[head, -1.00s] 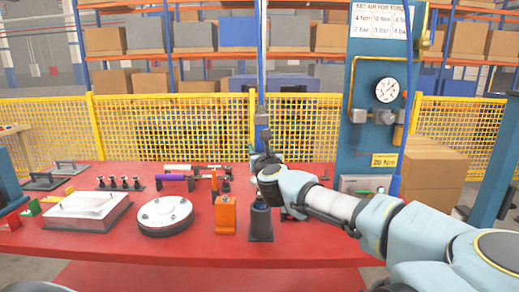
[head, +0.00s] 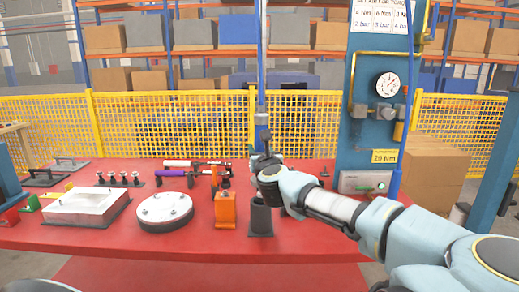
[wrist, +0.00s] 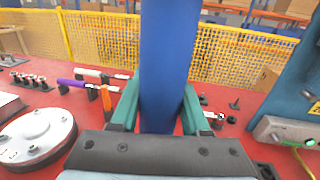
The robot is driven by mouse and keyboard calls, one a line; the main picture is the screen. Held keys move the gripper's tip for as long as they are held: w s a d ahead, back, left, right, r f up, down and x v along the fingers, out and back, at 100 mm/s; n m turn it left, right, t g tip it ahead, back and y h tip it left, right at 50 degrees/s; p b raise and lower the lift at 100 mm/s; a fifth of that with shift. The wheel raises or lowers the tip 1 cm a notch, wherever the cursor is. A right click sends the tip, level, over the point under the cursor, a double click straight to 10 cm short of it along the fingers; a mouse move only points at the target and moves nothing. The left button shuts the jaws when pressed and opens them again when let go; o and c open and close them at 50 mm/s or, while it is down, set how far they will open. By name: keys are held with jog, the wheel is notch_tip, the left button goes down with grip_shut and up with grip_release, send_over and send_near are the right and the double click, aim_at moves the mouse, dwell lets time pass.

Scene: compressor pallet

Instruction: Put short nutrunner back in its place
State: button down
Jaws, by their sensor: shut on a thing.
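My gripper (wrist: 160,112) has its green fingers shut on either side of a thick blue upright cylinder, which I take as the short nutrunner (wrist: 168,55). In the head view my gripper (head: 266,165) is above the right half of the red table. The nutrunner's blue upper part (head: 262,138) shows just above the hand, below a grey fitting. Its lower end is hidden by the hand in both views. A dark upright holder (head: 260,217) stands on the table just below the hand. I cannot tell whether the tool touches it.
An orange holder (head: 225,211) stands left of the dark one. A round grey cover (head: 165,212), a square metal part (head: 88,206) and purple and white tools (head: 180,174) lie farther left. A blue gauge column (head: 365,140) rises right of the gripper.

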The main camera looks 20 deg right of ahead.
jog(key=shift+f+b, duration=2)
jog(key=shift+f, duration=0.9)
dwell(0.7)
jog(key=c, duration=0.6)
grip_release()
jog(key=o, duration=0.3)
jog(key=shift+f, duration=0.15)
notch_tip(320, 180, up, 10)
jog(key=shift+b, duration=0.45)
